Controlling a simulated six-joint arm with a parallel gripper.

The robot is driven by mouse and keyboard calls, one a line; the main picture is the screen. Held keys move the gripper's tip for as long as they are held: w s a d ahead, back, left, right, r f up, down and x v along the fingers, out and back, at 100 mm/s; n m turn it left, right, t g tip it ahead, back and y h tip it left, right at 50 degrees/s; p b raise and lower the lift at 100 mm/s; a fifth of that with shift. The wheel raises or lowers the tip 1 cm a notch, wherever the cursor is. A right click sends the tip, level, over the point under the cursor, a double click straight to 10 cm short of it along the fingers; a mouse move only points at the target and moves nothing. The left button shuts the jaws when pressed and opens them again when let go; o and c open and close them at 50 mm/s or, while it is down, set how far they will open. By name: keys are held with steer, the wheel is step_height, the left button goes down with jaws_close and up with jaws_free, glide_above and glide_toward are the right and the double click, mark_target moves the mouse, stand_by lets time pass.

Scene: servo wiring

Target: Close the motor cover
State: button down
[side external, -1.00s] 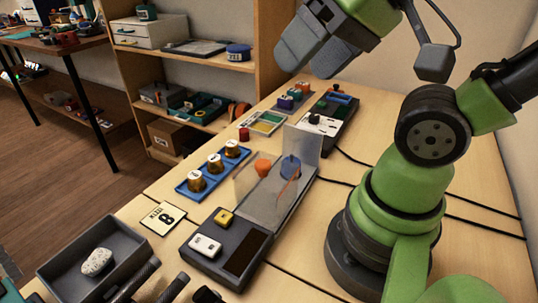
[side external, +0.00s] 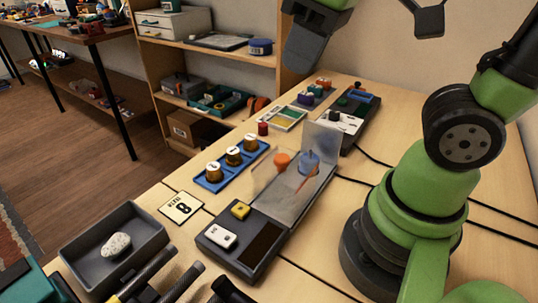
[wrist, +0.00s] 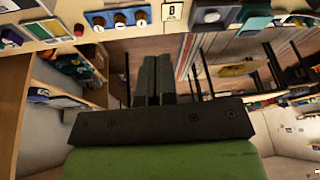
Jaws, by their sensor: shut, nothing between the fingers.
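The motor cover (side external: 322,145) is a clear panel standing open, upright at the back of a clear-walled unit (side external: 285,212) on the table. An orange knob (side external: 281,162) and a blue knob (side external: 309,160) sit inside that unit. My gripper (side external: 302,62) is high above the table, behind and above the cover, and apart from it. It holds nothing. In the wrist view my gripper (wrist: 153,62) shows two dark fingers side by side, together. The cover cannot be made out clearly in the wrist view.
A dark box (side external: 243,240) with white and yellow blocks joins the unit's front. A blue tray (side external: 231,166) of brass knobs lies to its left, with a number card (side external: 181,207) and a grey bin (side external: 150,225) holding a stone. A black control box (side external: 349,118) stands behind.

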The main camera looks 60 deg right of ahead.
steer(key=w+a+f+n+g+h, duration=0.3)
steer(key=w+a+f+n+g, duration=0.15)
steer(key=n, duration=0.25)
steer(key=n+h, duration=0.3)
steer(key=n, duration=0.3)
glide_toward(274, 172)
steer(key=shift+g, duration=0.25)
steer(key=f, duration=0.4)
steer(key=shift+d+f, duration=0.25)
steer(key=shift+d, duration=0.15)
steer(key=shift+s+d, duration=0.15)
steer(key=shift+d, duration=0.45)
steer(key=d, duration=1.2)
steer(key=shift+d, duration=0.15)
